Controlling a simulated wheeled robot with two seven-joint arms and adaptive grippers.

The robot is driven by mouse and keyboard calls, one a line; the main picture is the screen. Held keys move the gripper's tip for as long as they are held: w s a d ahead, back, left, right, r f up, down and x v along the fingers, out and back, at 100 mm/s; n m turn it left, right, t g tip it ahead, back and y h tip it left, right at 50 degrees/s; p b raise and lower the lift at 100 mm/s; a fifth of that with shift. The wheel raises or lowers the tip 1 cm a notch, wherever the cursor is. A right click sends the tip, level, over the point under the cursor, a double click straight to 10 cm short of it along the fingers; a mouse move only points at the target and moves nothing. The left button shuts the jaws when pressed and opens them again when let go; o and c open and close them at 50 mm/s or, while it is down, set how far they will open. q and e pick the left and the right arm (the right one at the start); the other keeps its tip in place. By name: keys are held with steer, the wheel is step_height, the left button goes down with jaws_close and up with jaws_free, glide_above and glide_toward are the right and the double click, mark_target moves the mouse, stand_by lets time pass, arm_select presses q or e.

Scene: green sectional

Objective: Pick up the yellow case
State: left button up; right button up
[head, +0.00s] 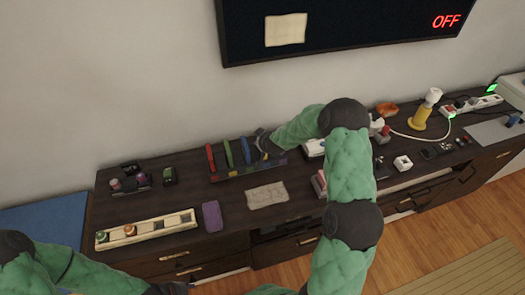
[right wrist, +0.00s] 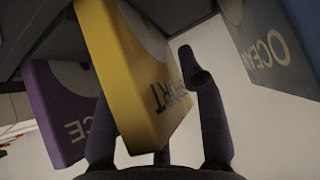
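The yellow case (right wrist: 135,75) shows in the right wrist view as a flat upright slab with dark lettering, partly readable as "RT". My right gripper (right wrist: 158,125) is open, with one finger on each side of the case's lower part. A gap shows between the right finger and the case; whether the left finger touches it I cannot tell. In the head view my right gripper (head: 263,143) is at the right part of a dark rack (head: 232,174), and I cannot make out the yellow case there. My left gripper's fingers do not show.
A purple case (right wrist: 62,110) and a blue-grey "OCEAN" case (right wrist: 275,45) flank the yellow one. Red (head: 210,157) and green (head: 228,153) cases stand in the rack. A purple block (head: 212,216) and beige cloth (head: 267,195) lie in front. The wall is close behind.

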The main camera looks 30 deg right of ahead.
jaws_close()
step_height(320, 180, up, 10)
steer(key=p, duration=0.5)
steer(key=shift+p, duration=0.4)
